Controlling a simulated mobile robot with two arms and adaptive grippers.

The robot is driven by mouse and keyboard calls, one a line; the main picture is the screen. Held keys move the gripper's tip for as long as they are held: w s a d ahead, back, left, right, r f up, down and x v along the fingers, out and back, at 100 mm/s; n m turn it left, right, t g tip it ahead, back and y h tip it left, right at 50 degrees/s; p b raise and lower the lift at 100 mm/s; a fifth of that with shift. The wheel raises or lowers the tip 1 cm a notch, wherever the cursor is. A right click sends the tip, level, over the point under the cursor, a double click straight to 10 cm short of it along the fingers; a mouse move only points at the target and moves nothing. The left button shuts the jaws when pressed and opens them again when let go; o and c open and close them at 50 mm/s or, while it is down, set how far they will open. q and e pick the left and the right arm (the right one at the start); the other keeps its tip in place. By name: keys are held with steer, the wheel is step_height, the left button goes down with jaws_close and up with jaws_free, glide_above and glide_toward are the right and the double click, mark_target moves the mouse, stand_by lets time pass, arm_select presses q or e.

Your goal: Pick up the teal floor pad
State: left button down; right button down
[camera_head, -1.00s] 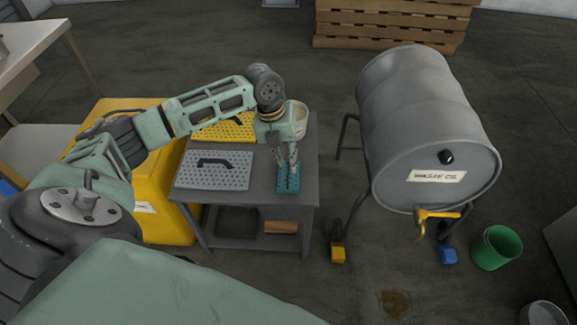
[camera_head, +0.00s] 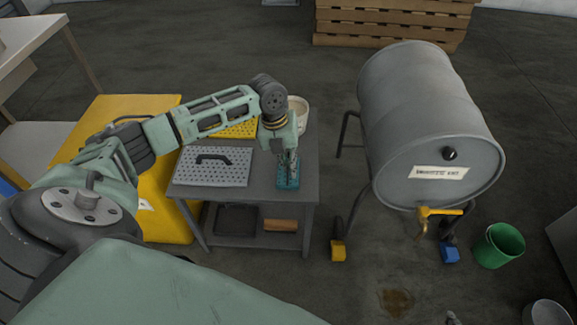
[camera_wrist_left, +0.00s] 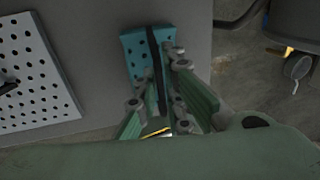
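The teal floor pad (camera_head: 289,184) is a small perforated slab with a dark bar or handle along its middle. It lies at the front right of the grey work table. In the left wrist view the pad (camera_wrist_left: 132,56) is partly covered by my fingers. My left gripper (camera_head: 289,163) points down over the pad, and its fingers (camera_wrist_left: 160,78) lie on either side of the dark bar, close to it. I cannot tell whether they touch or grip it. My right gripper is not in view.
On the table (camera_head: 262,159) are a grey perforated pad (camera_head: 214,173) with a handle, a yellow one (camera_head: 236,130) and a whitish bucket (camera_head: 299,110).

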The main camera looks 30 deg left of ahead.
arm_select(q)
steer(key=shift+r, duration=0.1)
stand_by(0.4)
